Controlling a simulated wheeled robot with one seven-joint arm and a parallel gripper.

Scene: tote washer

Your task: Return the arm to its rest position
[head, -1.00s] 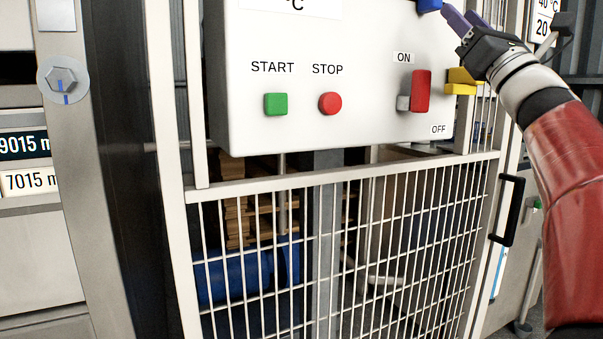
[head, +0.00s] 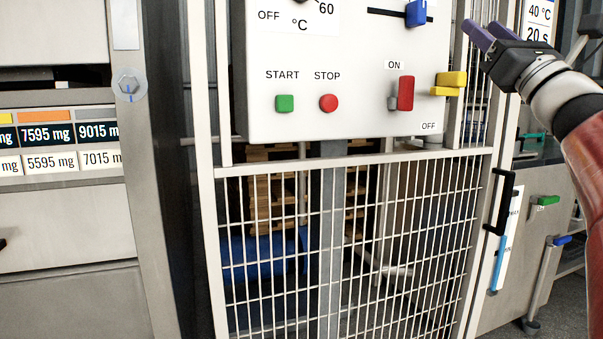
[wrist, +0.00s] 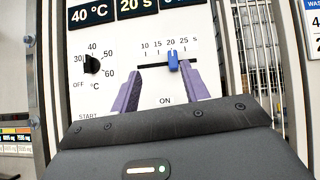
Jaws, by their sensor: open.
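My gripper (head: 486,36) is at the upper right in the head view, in front of the cage to the right of the blue slider knob (head: 416,13). Its two purple fingers are apart with nothing between them. In the wrist view my gripper (wrist: 160,90) is open, facing the control panel (wrist: 130,50). The blue slider knob (wrist: 173,60) shows beyond the fingertips, near the 20 mark, and no finger is seen holding it. My red and white arm comes in from the right edge of the head view.
The white control panel (head: 350,110) carries a green START button (head: 285,103), a red STOP button (head: 328,102), a red lever (head: 406,93) by ON and a yellow part (head: 448,83). Below is a wire mesh door (head: 345,250) with a black handle (head: 499,201). Labelled drawers (head: 60,140) stand left.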

